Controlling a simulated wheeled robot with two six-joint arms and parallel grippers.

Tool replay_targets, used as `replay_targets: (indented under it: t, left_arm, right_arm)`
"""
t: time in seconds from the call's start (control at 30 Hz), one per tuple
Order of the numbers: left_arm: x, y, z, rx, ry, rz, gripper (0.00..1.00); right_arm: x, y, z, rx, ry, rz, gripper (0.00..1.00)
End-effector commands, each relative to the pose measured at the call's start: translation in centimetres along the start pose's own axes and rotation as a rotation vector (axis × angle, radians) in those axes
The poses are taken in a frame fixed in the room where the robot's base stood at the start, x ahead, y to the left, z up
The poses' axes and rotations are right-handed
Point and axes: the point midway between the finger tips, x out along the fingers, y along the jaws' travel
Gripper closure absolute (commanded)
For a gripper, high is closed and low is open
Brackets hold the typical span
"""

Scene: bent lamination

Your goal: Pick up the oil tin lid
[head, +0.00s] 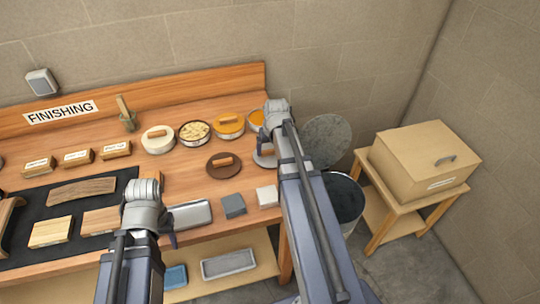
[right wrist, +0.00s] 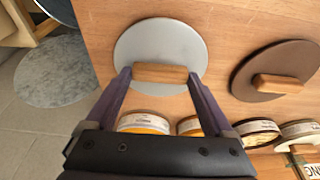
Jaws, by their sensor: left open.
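A round light grey lid (right wrist: 160,45) with a wooden bar handle (right wrist: 160,73) lies on the bench in the right wrist view. In the head view this lid (head: 264,161) is largely hidden by my right arm. My right gripper (right wrist: 159,76) has its fingers spread at the two ends of the handle; whether they touch it is unclear. A dark brown lid (head: 216,170) with a wooden handle lies beside it. No readable label tells which lid is the oil tin's. My left gripper (head: 169,238) is open over the front of the bench, mostly hidden by its own arm.
A grey block (head: 233,205), a white block (head: 267,195) and a metal tray (head: 190,214) lie in front. A dark bin (head: 347,198) stands right of the bench.

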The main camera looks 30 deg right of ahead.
Motion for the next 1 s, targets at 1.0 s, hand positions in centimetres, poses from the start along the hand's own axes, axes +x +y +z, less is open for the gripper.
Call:
replay_targets:
  t: [1.0]
  left_arm:
    - [-3.4,-0.3,0.2,0.0,0.0,0.0,0.5]
  right_arm:
    - [-3.3,0.0,-0.9,0.0,0.0,0.0,0.68]
